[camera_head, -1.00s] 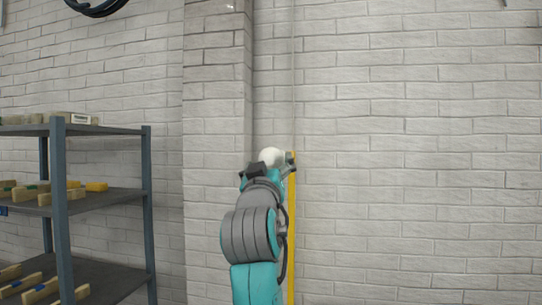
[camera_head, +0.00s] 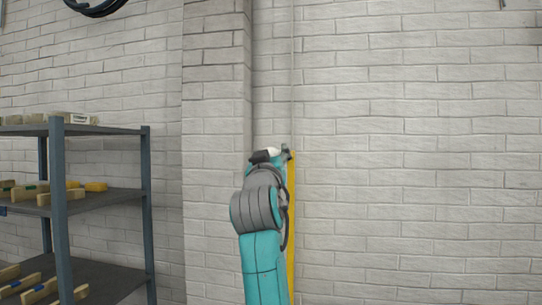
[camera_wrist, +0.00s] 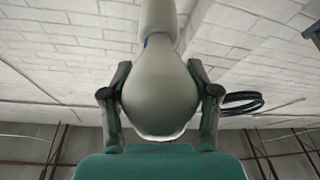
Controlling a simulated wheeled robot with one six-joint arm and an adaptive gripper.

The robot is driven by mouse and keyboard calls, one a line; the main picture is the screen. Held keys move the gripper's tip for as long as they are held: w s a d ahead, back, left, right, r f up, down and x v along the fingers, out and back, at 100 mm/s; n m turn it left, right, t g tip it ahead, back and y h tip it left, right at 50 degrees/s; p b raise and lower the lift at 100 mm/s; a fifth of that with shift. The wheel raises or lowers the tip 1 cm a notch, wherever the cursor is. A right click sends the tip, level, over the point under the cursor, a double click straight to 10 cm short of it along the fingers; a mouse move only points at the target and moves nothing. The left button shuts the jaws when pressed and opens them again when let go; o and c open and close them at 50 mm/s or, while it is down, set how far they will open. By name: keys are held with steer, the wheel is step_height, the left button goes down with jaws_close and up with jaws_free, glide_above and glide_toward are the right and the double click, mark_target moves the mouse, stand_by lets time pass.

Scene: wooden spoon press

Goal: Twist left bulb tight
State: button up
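A pale, rounded bulb (camera_wrist: 160,95) fills the middle of the wrist view, its wide end toward my gripper and its neck pointing up the picture. Above the neck is a pale cylinder (camera_wrist: 158,18) with a small blue mark at its lower edge; whether the two are joined I cannot tell. My gripper (camera_wrist: 160,80) has one finger on each side of the bulb, both appearing to touch it. In the head view my gripper (camera_head: 274,154) is small at the arm's top, with a bit of the white bulb (camera_head: 274,151) showing. No second bulb can be made out.
A yellow upright post (camera_head: 292,230) stands directly behind and beside my arm, with a thin grey line running up the wall above it. A metal shelf (camera_head: 100,130) with wooden pieces stands at the left. The brick wall to the right is clear.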

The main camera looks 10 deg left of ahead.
steer(key=shift+m+h, duration=0.4)
steer(key=shift+m, duration=0.2)
steer(key=m+h, duration=0.2)
steer(key=m, duration=0.2)
steer(key=shift+d, duration=0.1)
steer(key=m+h, duration=0.1)
steer(key=m, duration=0.2)
steer(key=m+h, duration=0.2)
steer(key=shift+d+m+g, duration=0.2)
steer(key=shift+m+g, duration=0.1)
steer(key=shift+m, duration=0.1)
steer(key=m+g+h, duration=0.1)
steer(key=m, duration=0.2)
steer(key=shift+d+m+h, duration=0.15)
steer(key=shift+m+h, duration=0.25)
steer(key=shift+d+f+m+g+h, duration=0.1)
steer(key=shift+m+g+h, duration=0.3)
steer(key=shift+m, duration=1)
steer(key=shift+d+f+m+g+h, duration=0.1)
steer(key=shift+m+g+h, duration=0.3)
steer(key=shift+m, duration=1)
steer(key=o, duration=1.1)
